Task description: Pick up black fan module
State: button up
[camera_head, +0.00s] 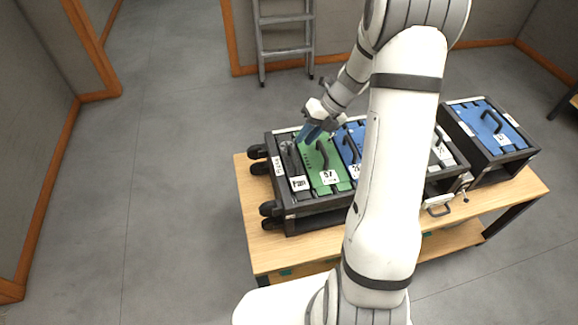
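A narrow black module (290,160) sits upright in the leftmost slot of a black rack on the table. It has a white label near its front end and looks like the black fan module, though its details are small. My gripper (309,132) points down over the back of the rack, near the far ends of the black module and the green module (320,160). I cannot tell whether its bluish fingers touch either one. The gap between the fingers is too small to judge, and nothing clearly shows held in them.
Blue modules (349,146) stand right of the green one, partly hidden by my arm. A second rack with a blue module (490,125) stands at the right. Black wheel-like parts (258,152) stick out left of the rack. The wooden table (262,250) is bare at its front left.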

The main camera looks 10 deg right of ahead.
aim_at(293, 153)
jog(key=shift+w+f+m, duration=0.25)
jog(key=shift+f+m, duration=0.4)
jog(key=shift+m, duration=0.05)
jog(key=x, duration=0.7)
jog(key=shift+s+a, duration=0.1)
jog(key=shift+s, duration=0.05)
jog(key=shift+c, duration=0.2)
grip_shut()
dwell(0.5)
